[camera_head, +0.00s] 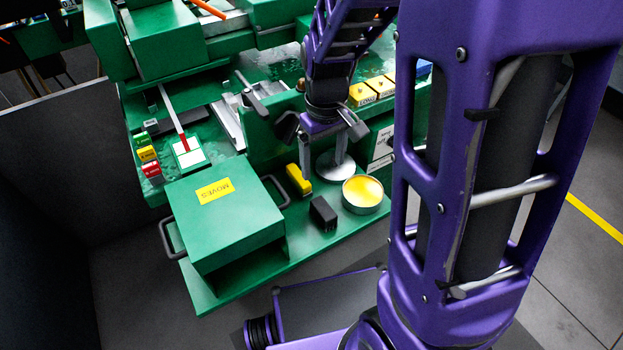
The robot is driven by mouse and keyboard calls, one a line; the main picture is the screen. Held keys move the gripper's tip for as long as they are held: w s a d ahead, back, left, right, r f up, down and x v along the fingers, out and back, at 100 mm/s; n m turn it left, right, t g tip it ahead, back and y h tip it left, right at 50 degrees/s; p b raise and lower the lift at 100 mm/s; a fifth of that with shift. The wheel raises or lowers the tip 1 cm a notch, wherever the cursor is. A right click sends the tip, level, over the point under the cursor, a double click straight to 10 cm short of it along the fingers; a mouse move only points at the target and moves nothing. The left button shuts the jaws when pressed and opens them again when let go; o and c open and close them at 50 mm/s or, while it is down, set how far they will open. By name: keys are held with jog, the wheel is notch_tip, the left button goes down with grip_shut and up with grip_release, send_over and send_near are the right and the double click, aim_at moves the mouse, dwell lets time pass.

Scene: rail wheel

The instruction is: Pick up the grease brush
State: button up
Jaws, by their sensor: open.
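My gripper (322,156) points down over the front of the green bench (265,262), its two grey fingers apart. I cannot pick out the grease brush for certain. A small yellow block-like thing with dark parts (298,181) lies just below and left of the fingers. A dark, blocky thing (323,213) stands in front of it, beside a round tin of yellow grease (363,193). A light grey disc (335,165) shows under the fingers, partly hidden by them. Nothing is clearly held between the fingers.
A green box with a yellow MOVES label (221,215) and side handles stands left of the gripper. A red-tipped pale bar (176,119) hangs over a white pad farther left. Yellow blocks (371,91) sit behind. My purple arm covers the right.

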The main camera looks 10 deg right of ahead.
jog(key=b, duration=0.3)
send_over(324, 208)
jog(key=f, duration=1.1)
jog(key=shift+s+a+f, duration=0.1)
jog(key=shift+s+a, duration=0.1)
jog(key=shift+a, duration=0.1)
jog(key=shift+w+d+f+b, duration=0.15)
jog(key=shift+f+b, duration=0.15)
jog(key=shift+f, duration=1.25)
jog(key=shift+d+f+b, duration=0.1)
jog(key=shift+f+b, duration=0.15)
jog(key=shift+f, duration=1.3)
grip_shut()
